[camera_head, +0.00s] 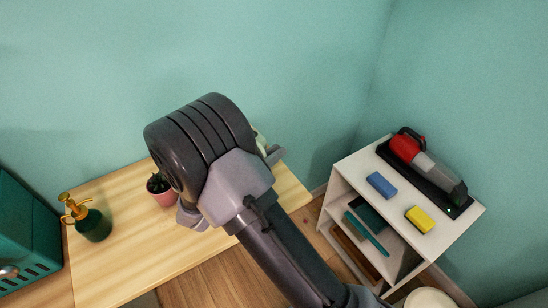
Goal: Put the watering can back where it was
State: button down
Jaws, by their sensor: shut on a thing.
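My arm crosses the middle of the view and its wrist hides most of my gripper (274,155). Only grey parts of the gripper show at the wrist's edges, over the wooden table (110,265). A small pale sliver (259,139) shows beside the wrist and seems to be part of the watering can in the gripper. The rest of it is hidden, so its tilt and whether it touches the table cannot be told.
A green bottle with a gold pump (91,224) and a pink plant pot (162,194) stand on the table. A teal crate (22,240) is at left. At right, a white shelf (352,165) bears a blue block (381,185), a yellow sponge (420,219) and a red handheld vacuum (425,163).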

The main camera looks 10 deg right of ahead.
jog(key=shift+f, duration=0.15)
jog(key=c, duration=1.5)
grip_release()
jog(key=shift+o, duration=0.2)
